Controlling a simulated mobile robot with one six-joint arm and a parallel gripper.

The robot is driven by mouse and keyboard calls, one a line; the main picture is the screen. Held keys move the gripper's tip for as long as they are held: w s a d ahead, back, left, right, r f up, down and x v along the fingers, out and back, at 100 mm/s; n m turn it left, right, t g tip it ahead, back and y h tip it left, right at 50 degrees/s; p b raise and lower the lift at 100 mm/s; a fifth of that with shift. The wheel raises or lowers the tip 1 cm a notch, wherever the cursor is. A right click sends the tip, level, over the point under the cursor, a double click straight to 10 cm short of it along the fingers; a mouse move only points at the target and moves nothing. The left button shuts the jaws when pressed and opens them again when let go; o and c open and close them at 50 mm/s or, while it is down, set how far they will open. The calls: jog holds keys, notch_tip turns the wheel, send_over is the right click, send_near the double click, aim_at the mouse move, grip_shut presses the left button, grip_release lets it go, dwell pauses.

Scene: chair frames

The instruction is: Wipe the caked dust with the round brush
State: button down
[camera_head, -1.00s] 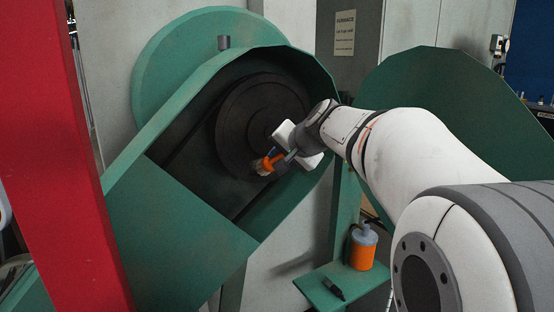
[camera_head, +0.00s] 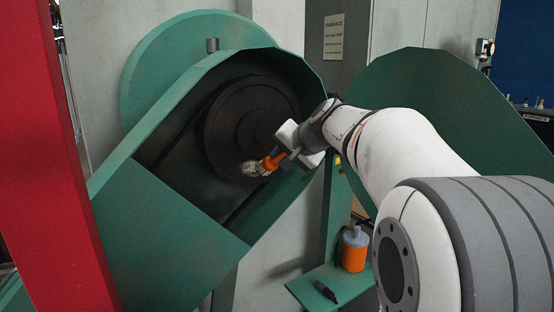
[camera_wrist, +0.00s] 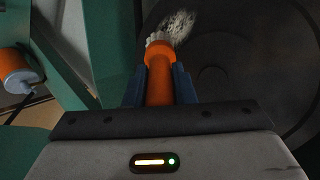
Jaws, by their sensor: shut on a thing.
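My gripper (camera_head: 279,156) is shut on the orange handle of the round brush (camera_head: 271,161), inside the open green guard housing (camera_head: 185,212). In the wrist view the brush (camera_wrist: 160,72) sits between the blue fingers of my gripper (camera_wrist: 160,85), its pale bristles pointing away from me. A pale, speckled patch, apparently the caked dust (camera_wrist: 180,25), lies just beyond the bristle tips on the dark surface. In the head view a pale patch shows at the brush tip, and I cannot tell bristles from dust there. Whether the bristles touch the dust is unclear.
A dark round pulley (camera_head: 240,118) fills the housing behind the brush. A green shelf (camera_head: 318,276) below holds an orange bottle (camera_head: 355,252) and a black marker-like object (camera_head: 325,291). A red post (camera_head: 50,170) stands at left. A green panel (camera_head: 450,105) stands behind my arm.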

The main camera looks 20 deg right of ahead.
jog(key=shift+d, duration=0.15)
jog(key=shift+w+d, duration=0.2)
jog(key=shift+d, duration=0.3)
jog(key=shift+w+d, duration=0.2)
jog(key=shift+d, duration=0.3)
jog(key=shift+d, duration=0.1)
jog(key=shift+w+d, duration=0.2)
jog(key=shift+d, duration=0.3)
jog(key=shift+w+d, duration=0.15)
jog(key=shift+d, duration=0.3)
jog(key=shift+b, duration=0.3)
jog(key=shift+s+a, duration=0.2)
jog(key=shift+a, duration=0.35)
jog(key=shift+s+a, duration=0.15)
jog(key=shift+a, duration=0.4)
jog(key=shift+a, duration=0.1)
jog(key=shift+s+a, duration=0.2)
jog(key=shift+a, duration=0.3)
jog(key=shift+s+a, duration=0.15)
jog(key=shift+a, duration=0.3)
